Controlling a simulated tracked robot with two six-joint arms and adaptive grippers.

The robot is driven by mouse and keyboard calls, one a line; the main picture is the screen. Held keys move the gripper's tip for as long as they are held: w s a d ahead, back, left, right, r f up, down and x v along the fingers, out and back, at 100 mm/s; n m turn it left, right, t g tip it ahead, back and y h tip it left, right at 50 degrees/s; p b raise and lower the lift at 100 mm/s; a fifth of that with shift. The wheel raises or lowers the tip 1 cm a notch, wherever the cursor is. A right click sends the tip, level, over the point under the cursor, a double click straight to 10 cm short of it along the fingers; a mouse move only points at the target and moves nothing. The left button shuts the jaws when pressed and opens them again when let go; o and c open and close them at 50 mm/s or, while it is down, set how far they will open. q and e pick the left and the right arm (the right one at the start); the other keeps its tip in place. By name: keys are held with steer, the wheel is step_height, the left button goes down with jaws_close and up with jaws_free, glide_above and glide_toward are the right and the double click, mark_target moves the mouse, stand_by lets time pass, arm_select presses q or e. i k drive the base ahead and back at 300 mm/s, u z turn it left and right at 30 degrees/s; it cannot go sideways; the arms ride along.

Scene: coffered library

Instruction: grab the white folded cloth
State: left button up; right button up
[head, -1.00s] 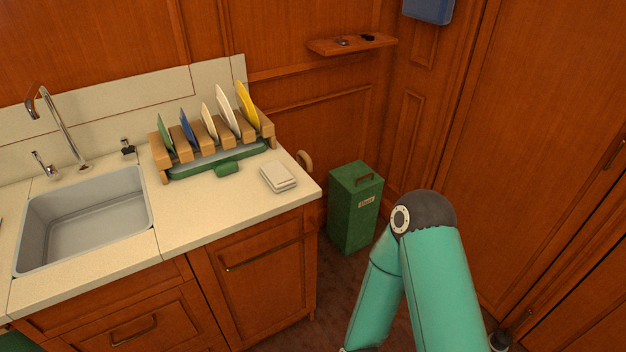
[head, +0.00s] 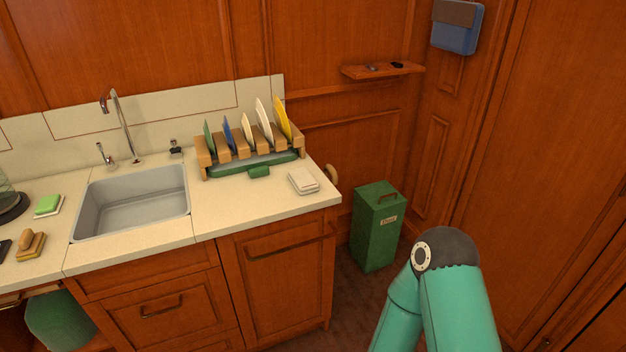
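The white folded cloth (head: 303,181) lies flat on the cream countertop, near its right end and just right of the dish rack. Nothing covers it. My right arm shows at the lower right, bent at a joint, but its gripper is out of the frame. My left arm and gripper are not in view.
A wooden dish rack (head: 205,158) holds several plates behind the cloth, with a small green item (head: 259,171) in front. The sink (head: 132,203) is to the left. A green bin (head: 376,226) stands on the floor right of the counter (head: 240,212). The counter around the cloth's front is clear.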

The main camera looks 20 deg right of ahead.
mark_target(303, 181)
steer(key=u, duration=0.05)
steer(key=i, duration=0.9)
steer(key=z, duration=0.2)
steer(key=k, duration=0.85)
steer(key=u, duration=0.2)
steer(key=i, duration=0.8)
